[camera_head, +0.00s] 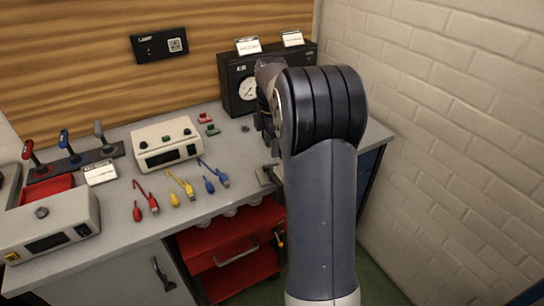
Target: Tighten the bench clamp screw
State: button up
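My own arm fills the middle of the view and hides much of the bench's right part. The dark end of the arm, with what may be my gripper (264,124), shows just left of the big joint. Its fingers cannot be made out, so I cannot tell whether it is open or holds anything. A small grey metal piece (265,176) at the bench's front edge, just left of my arm, may be part of the bench clamp. The clamp screw cannot be made out; my arm hides the area to the right.
The grey bench (222,180) carries a gauge box (234,88), a white instrument box (166,143), another box (50,223), red, yellow and blue leads (181,185), and a lever stand (85,158). A red drawer cart (228,250) stands underneath. A brick wall (450,130) bounds the right.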

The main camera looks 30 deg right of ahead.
aim_at(272, 163)
jog(key=shift+f, duration=2.8)
jog(key=shift+c, duration=0.5)
grip_shut()
